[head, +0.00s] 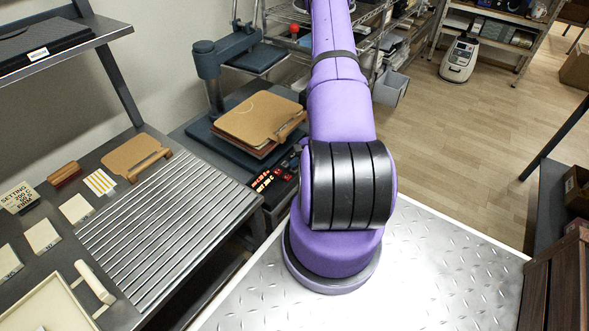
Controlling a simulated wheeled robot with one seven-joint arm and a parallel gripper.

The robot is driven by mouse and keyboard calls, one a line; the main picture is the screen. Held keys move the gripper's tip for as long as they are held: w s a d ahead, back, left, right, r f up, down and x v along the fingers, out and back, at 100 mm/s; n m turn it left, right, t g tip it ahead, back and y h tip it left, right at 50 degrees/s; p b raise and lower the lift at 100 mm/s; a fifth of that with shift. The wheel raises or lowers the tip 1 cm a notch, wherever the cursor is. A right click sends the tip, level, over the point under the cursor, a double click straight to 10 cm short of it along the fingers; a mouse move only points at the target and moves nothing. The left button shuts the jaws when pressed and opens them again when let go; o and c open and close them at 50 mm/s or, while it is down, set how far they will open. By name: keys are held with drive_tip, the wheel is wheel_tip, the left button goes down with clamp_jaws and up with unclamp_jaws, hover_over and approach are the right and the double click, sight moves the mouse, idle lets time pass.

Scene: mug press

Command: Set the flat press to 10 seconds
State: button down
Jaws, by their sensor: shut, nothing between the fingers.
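The flat press stands at the back, left of my purple arm. Its blue-grey post and swung-out upper plate (258,58) are at the top, and its dark lower bed (225,148) is below. Brown boards (258,118) lie stacked on the bed. The press's control panel (268,181) faces forward with lit red and orange digits, too small to read. My arm partly covers the panel's right side. My gripper is out of sight; only the upper arm links show.
A grey bench with a ribbed metal tray (165,215) is at the left. A printed setting card (18,197), pale squares and a brown clipboard (135,158) lie there. A metal shelf (45,50) overhangs it. Wooden floor (440,130) is open at the right.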

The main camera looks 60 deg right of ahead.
sight(295, 169)
drive_tip(key=shift+r, duration=0.25)
drive_tip(key=shift+r, duration=2.45)
idle(2.0)
drive_tip(key=r+n, duration=0.1)
drive_tip(key=n, duration=0.4)
drive_tip(key=r+n, duration=0.1)
drive_tip(key=n, duration=0.5)
drive_tip(key=d+r+n, duration=0.1)
drive_tip(key=n, duration=0.4)
drive_tip(key=shift+w+r+n+t+h, duration=0.3)
drive_tip(key=shift+r+n+h, duration=0.05)
drive_tip(key=shift+n+h, duration=0.05)
